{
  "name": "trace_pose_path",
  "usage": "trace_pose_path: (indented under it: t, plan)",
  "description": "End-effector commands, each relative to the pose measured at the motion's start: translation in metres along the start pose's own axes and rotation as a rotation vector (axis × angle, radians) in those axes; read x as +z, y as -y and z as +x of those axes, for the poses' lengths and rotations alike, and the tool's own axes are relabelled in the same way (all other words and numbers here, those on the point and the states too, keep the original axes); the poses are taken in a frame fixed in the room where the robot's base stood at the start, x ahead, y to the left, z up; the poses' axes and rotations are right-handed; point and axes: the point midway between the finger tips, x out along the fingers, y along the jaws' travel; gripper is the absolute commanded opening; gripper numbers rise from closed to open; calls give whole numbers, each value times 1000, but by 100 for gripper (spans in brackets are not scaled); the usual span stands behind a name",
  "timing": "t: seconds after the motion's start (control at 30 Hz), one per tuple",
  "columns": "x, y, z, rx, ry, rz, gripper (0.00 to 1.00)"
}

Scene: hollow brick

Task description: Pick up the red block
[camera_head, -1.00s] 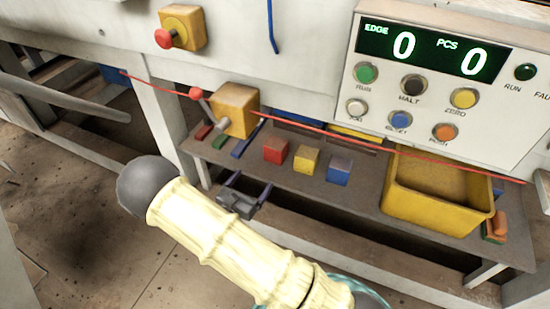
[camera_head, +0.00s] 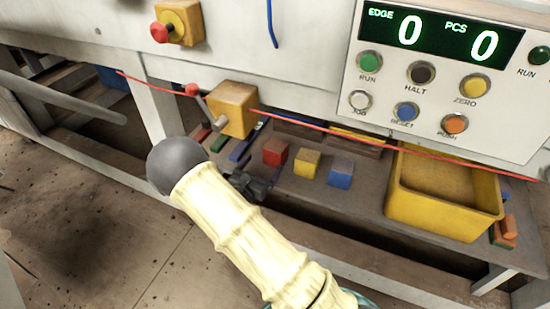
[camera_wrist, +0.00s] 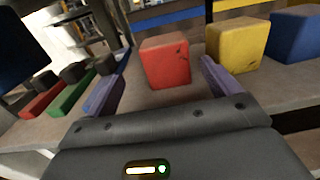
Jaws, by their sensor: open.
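The red block (camera_head: 275,152) stands on the grey shelf at the left end of a row with a yellow block (camera_head: 307,163) and a blue block (camera_head: 341,172). In the wrist view the red block (camera_wrist: 166,62) lies ahead of my gripper (camera_wrist: 160,85), between the lines of its two spread fingers and apart from both. The fingers are open and empty. In the head view my gripper (camera_head: 254,180) is at the shelf's front edge, just in front of and left of the red block, partly hidden by my arm.
A yellow bin (camera_head: 445,205) stands to the right on the shelf (camera_head: 365,205). An orange box with a red-knobbed lever (camera_head: 232,108) is behind left. A red cord (camera_head: 330,134) runs above the blocks. A control panel (camera_head: 450,75) overhangs at the right.

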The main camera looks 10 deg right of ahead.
Motion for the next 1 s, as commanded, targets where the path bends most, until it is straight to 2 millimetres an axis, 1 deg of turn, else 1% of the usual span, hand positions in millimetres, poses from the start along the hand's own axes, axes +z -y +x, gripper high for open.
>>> trace_pose_path:
  t: [0.03, 0.1, 0.2, 0.63, 0.77, 1.0]
  plan:
    - [-3, 3, 11, -7, 3, 2, 89]
    - [-3, 3, 22, -8, 2, 3, 89]
    - [-1, 3, 31, -8, 1, 1, 89]
    - [0, 3, 36, -5, 1, 1, 89]
    - [-1, 6, 50, -7, 3, 3, 89]
    - [1, 7, 80, -5, 1, 2, 89]
